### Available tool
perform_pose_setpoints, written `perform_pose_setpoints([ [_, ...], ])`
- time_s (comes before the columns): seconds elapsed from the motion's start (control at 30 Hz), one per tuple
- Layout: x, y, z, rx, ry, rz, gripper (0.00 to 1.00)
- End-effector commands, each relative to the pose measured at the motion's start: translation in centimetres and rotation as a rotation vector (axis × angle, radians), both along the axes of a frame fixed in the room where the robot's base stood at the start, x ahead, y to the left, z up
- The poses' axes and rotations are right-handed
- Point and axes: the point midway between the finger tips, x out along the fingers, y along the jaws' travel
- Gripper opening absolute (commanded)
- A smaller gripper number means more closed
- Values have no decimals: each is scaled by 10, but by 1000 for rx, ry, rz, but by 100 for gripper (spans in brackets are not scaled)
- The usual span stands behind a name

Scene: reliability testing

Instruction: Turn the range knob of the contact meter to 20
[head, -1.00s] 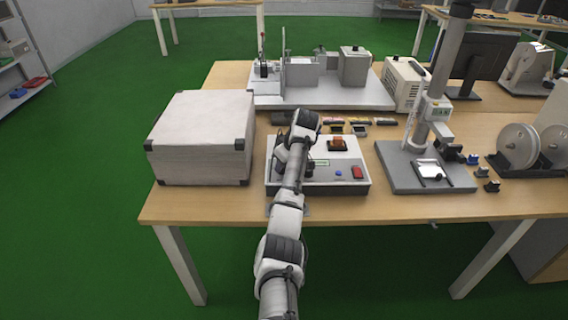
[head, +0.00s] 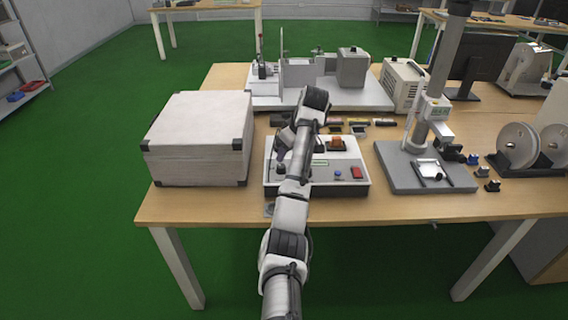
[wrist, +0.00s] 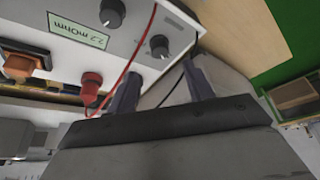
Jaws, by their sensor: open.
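The contact meter (head: 345,182) is a light box at the table's front, partly hidden by my arm. In the wrist view its panel (wrist: 60,12) has a green display (wrist: 78,29) reading 2.2 mOhm. Two dark round knobs show there: one knob (wrist: 112,12) beside the display, another knob (wrist: 160,46) nearer my gripper. I cannot tell which is the range knob, nor read any scale. My gripper (wrist: 162,84) is open and empty. Its fingers point toward the panel, with the nearer knob just beyond and between the fingertip lines, apparently not touched.
A red terminal (wrist: 91,82) and a thin red cable (wrist: 128,62) lie close to one finger. An orange part (head: 336,143) sits on the meter. A large grey case (head: 198,140) stands left and a column stand (head: 405,178) right. Bare tabletop (head: 345,207) runs along the front.

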Motion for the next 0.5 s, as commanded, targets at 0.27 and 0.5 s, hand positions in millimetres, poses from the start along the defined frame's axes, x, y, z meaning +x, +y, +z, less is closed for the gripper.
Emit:
perform_pose_setpoints([
  [0.27, -14, -15, 53, -2, 1, -1, 52],
  [0.5, -17, -17, 61, 0, 1, 1, 52],
])
